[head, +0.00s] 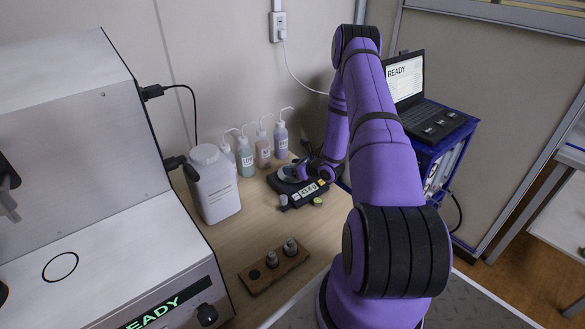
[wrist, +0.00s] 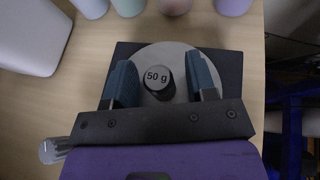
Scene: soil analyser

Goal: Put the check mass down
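The check mass (wrist: 157,80), a dark cylinder with a grey top marked "50 g", stands upright on the round pale pan (wrist: 178,55) of the balance in the wrist view. My gripper (wrist: 160,84) is open around it, one blue finger on each side, with a visible gap between each finger and the mass. In the head view the black balance (head: 306,191) sits at the back of the bench, with its lit display too small to read. My gripper hides part of the pan there, and I cannot make out the mass.
A wooden block (head: 262,283) at the front holds two weights and has one empty hole. A white jar (head: 214,186) and several wash bottles (head: 264,150) stand left of the balance. The analyser (head: 110,245) fills the left; a laptop (head: 406,82) sits right.

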